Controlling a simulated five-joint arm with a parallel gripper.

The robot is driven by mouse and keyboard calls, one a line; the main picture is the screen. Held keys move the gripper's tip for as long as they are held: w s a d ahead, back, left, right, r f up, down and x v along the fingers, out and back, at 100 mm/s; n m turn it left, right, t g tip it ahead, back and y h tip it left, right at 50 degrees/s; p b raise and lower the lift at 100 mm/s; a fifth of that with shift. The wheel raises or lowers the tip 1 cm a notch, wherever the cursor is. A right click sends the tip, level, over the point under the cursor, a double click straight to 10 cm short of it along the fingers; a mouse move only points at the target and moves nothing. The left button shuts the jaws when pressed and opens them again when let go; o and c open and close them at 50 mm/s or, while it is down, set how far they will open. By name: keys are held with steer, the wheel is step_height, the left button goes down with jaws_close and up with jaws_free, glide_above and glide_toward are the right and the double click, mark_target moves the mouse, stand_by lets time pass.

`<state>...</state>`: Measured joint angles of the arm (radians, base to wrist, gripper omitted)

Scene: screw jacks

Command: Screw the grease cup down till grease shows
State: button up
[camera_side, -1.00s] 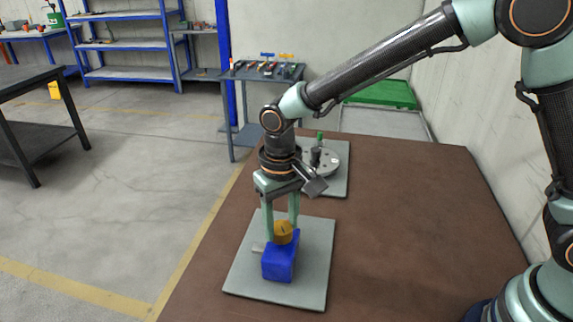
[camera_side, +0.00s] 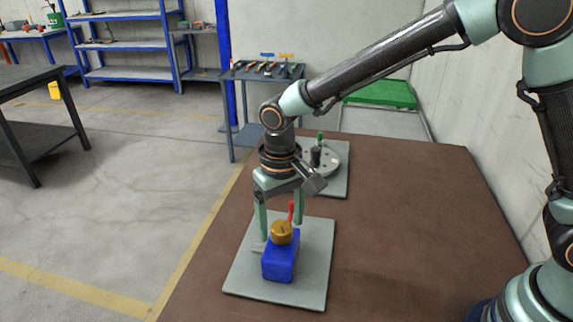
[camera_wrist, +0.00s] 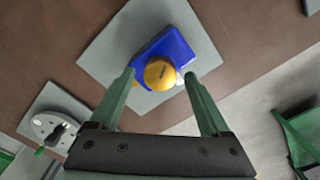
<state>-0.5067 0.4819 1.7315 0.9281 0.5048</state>
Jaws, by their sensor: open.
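The grease cup (camera_side: 282,233) is a round, orange-yellow cap with a dark mark on its top. It sits on a blue block (camera_side: 278,262) and also shows in the wrist view (camera_wrist: 159,74). An upright red piece (camera_side: 291,211) shows just behind the cup in the side view; I cannot tell what it is. My gripper (camera_side: 281,230) points down over the cup. Its two green fingers stand apart, one on each side of the cup, with gaps visible in the wrist view (camera_wrist: 159,78).
The block stands on a grey plate (camera_side: 245,275) on the brown table (camera_side: 400,250). A small pale piece (camera_side: 258,247) lies left of the block. A second plate behind carries a grey disc (camera_side: 328,168) with a green-topped post. The table's right side is clear.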

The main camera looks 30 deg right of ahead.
mark_target(282, 226)
step_height(282, 226, up, 12)
stand_by(0.4)
steer(key=shift+d, duration=0.1)
steer(key=s+d+r+t, duration=0.1)
steer(key=s+d, duration=0.4)
steer(key=d, duration=0.5)
steer(key=s+d+r+t, duration=0.1)
steer(key=s+d+t, duration=0.3)
steer(key=d, duration=0.7)
steer(key=shift+s+r+t, duration=0.2)
steer(key=shift+s+t, duration=0.1)
steer(key=shift+s, duration=0.05)
